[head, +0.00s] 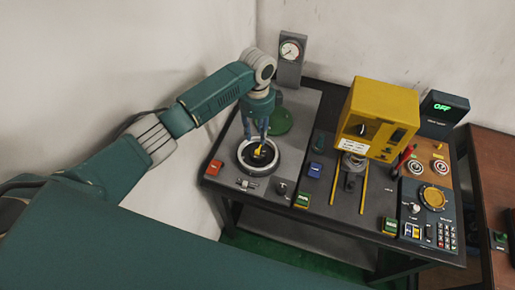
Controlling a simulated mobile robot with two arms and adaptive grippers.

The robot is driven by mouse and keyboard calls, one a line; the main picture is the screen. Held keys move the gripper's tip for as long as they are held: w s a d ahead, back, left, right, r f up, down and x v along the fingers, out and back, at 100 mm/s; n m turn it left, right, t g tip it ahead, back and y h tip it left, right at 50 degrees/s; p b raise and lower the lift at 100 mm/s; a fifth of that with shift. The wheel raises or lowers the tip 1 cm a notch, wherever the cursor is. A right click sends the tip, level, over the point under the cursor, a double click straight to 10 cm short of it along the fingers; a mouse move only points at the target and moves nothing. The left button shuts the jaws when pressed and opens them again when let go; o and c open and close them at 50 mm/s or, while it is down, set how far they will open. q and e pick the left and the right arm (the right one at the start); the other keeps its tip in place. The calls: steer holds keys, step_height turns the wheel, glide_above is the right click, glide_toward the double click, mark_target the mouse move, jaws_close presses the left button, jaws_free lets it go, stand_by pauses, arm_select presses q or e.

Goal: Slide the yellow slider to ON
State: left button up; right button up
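My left gripper (258,138) points down over a dark ring with a pale inner band (241,163) at the left of the table. A small yellow piece (257,153) shows inside the ring, just below the fingertips. I cannot tell whether it is the yellow slider or whether the fingers touch it. The finger gap is too small to judge. A display (442,107) at the back right reads OFF in green. My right gripper is out of view.
A yellow box (385,105) on yellow legs stands mid-table. A control panel with a yellow dial (433,197) is at the right. A gauge (290,50) stands at the back.

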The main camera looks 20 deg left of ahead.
mark_target(257, 150)
arm_select(q)
step_height(257, 150, down, 10)
steer(key=b, duration=0.8)
steer(key=shift+w+r, duration=0.1)
steer(key=shift+r, duration=0.15)
steer(key=shift+r, duration=0.1)
